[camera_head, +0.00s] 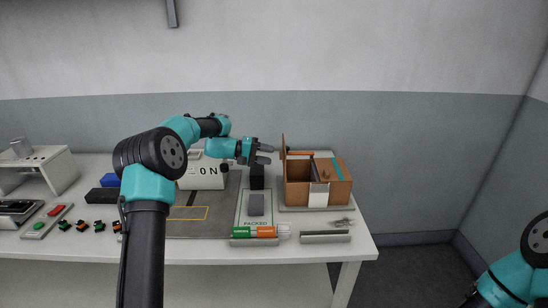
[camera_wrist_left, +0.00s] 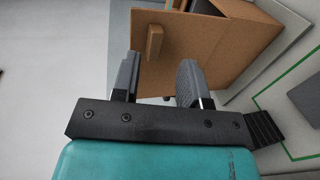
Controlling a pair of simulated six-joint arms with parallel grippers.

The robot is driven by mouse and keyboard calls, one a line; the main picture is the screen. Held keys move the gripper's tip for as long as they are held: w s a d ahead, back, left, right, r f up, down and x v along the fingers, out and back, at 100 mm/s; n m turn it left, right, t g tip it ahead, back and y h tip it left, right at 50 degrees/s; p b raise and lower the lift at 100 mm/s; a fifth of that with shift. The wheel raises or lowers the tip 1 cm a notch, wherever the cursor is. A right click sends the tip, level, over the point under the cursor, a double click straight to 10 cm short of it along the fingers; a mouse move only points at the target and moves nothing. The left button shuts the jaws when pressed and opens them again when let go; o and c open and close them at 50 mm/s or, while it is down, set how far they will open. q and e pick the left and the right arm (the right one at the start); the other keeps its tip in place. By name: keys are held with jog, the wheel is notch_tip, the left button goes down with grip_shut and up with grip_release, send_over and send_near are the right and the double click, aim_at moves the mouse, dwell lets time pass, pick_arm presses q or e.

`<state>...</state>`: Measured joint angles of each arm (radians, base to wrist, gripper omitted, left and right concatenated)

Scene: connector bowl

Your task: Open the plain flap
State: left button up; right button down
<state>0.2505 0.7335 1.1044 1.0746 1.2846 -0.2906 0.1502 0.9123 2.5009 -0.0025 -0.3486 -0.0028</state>
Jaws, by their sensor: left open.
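A brown cardboard box (camera_head: 328,193) stands at the right end of the table. Its top looks at least partly open, and a tall thin brown panel (camera_head: 284,158) stands upright at its left side. In the left wrist view a brown panel (camera_wrist_left: 200,50) with a small block-shaped tab (camera_wrist_left: 155,42) lies beyond my fingers. I cannot tell for sure which panel is the plain flap. My left gripper (camera_head: 270,154) is just left of the upright panel. In the wrist view its fingers (camera_wrist_left: 157,82) are apart with nothing held between them. My right gripper is out of view.
A dark block (camera_head: 257,177) stands below my left gripper. A tray marked PACKED (camera_head: 242,212) and green and orange connectors (camera_head: 254,232) lie in front. A white sign box (camera_head: 203,178) stands left. A grey bar (camera_head: 325,237) lies in front of the box.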

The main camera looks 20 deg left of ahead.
pick_arm(q)
jog(key=v, duration=1.4)
jog(key=shift+f, duration=0.15)
